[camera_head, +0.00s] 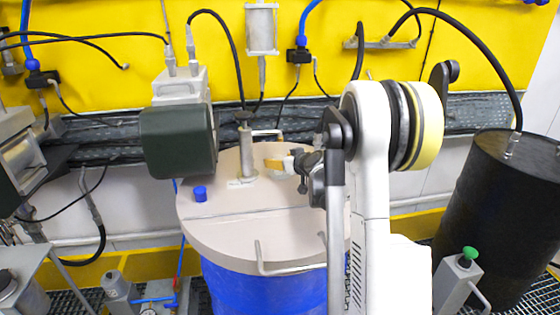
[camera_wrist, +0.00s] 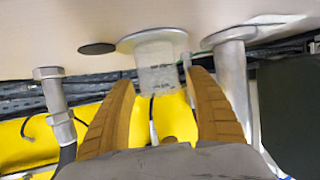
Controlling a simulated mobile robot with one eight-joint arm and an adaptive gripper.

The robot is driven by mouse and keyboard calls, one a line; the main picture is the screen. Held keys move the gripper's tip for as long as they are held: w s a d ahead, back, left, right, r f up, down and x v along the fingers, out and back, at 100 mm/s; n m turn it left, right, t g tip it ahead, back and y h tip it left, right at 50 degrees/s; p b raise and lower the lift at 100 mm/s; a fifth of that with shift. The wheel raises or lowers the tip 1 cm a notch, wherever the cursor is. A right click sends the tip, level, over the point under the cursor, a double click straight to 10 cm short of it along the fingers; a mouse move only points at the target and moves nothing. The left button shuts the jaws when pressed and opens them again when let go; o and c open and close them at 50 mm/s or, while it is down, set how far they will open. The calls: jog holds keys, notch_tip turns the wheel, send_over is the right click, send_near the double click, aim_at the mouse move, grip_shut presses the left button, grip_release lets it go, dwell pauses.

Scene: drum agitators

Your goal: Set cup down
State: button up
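My gripper (camera_wrist: 160,78) has two tan ribbed fingers, one on each side of a clear, glass-like cup (camera_wrist: 160,68) in the wrist view. The fingertips are very close to the cup's sides; I cannot tell whether they touch it. The cup is against a pale round disc (camera_wrist: 126,42) beside the drum lid's surface, and the wrist view looks upside down. In the head view my gripper (camera_head: 272,163) is low over the beige drum lid (camera_head: 225,220), right of the upright post. The cup is not clear there.
A grey post (camera_head: 246,150) stands on the lid close left of my gripper, and a blue cap (camera_head: 200,193) sits farther left. A dark motor (camera_head: 178,142) overhangs the lid's left side. A black drum (camera_head: 505,210) stands at right. The lid's front left is clear.

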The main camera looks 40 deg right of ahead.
jog(key=shift+r, duration=0.1)
jog(key=shift+s+r, duration=0.2)
jog(key=shift+r, duration=0.05)
jog(key=p+v, duration=0.2)
jog(key=v, duration=0.9)
jog(key=s+a+r+n+g+y, duration=0.15)
jog(key=s+a, duration=0.25)
jog(key=a, duration=0.7)
jog(key=s+a+r+g+y, duration=0.1)
jog(key=s+a+g, duration=0.15)
jog(key=a, duration=0.85)
jog(key=s+a+f+g, duration=0.1)
jog(key=s+a, duration=0.4)
jog(key=s, duration=0.3)
jog(key=s+a+f+g, duration=0.1)
jog(key=s+a, duration=0.4)
jog(key=s, duration=0.4)
jog(key=shift+a+f+h, duration=0.25)
jog(key=shift+f+h, duration=0.1)
jog(key=shift+f, duration=0.05)
